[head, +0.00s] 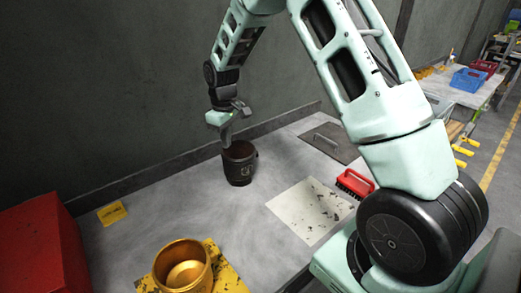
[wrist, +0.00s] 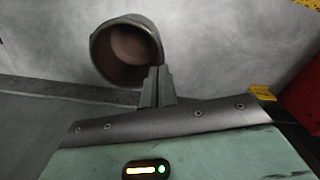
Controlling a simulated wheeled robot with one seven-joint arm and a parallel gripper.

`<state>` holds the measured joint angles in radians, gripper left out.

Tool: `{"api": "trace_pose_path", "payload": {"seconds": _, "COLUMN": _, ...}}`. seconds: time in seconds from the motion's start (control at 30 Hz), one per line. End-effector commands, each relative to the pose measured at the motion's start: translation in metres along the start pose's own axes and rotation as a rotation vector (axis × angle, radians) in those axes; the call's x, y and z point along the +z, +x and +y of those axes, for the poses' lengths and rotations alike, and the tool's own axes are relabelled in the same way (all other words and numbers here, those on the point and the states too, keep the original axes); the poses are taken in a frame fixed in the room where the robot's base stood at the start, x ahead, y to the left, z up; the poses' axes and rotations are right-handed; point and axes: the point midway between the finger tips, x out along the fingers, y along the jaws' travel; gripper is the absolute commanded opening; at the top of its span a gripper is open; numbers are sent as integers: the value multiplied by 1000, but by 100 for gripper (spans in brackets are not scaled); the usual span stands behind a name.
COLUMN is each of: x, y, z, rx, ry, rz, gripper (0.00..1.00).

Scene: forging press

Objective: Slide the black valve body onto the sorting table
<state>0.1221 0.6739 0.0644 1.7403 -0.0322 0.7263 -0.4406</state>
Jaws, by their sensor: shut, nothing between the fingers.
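The black valve body (head: 240,168) is a dark, open-topped cylinder standing upright on a grey metal tabletop (head: 180,200), near the wall. In the wrist view the valve body (wrist: 149,30) shows its open mouth and brownish inside. My gripper (head: 226,142) is shut and empty, pointing down at the rim's back left side in the head view. In the wrist view the closed fingers of my gripper (wrist: 156,72) overlap the rim's lower right edge; I cannot tell whether they touch it. The frames do not show which surface is the sorting table.
A golden cup (head: 182,268) stands on a yellow plate at the front. A red box (head: 40,252) is at left. A pale spotted sheet (head: 309,209), a red brush (head: 355,183) and a dark handled plate (head: 331,142) lie to the right. Another table holds a blue crate (head: 469,79).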

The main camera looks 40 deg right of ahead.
Motion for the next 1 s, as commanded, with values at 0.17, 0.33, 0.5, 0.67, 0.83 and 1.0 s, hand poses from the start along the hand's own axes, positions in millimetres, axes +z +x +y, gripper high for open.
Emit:
{"api": "trace_pose_path", "payload": {"seconds": 0.17, "x": 2, "y": 14, "z": 34, "rx": 14, "ry": 15, "rz": -12, "gripper": 0}}
{"api": "trace_pose_path", "payload": {"seconds": 0.33, "x": 3, "y": 28, "z": 36, "rx": 14, "ry": 15, "rz": -15, "gripper": 0}}
{"api": "trace_pose_path", "payload": {"seconds": 0.5, "x": 3, "y": 58, "z": 36, "rx": 13, "ry": 14, "rz": -16, "gripper": 0}}
{"api": "trace_pose_path", "payload": {"seconds": 0.67, "x": 4, "y": 90, "z": 36, "rx": 14, "ry": 14, "rz": -15, "gripper": 0}}
{"api": "trace_pose_path", "payload": {"seconds": 0.83, "x": 12, "y": 109, "z": 37, "rx": 15, "ry": 16, "rz": -14, "gripper": 0}}
{"api": "trace_pose_path", "payload": {"seconds": 1.0, "x": 34, "y": 110, "z": 36, "rx": 15, "ry": 16, "rz": -12, "gripper": 0}}
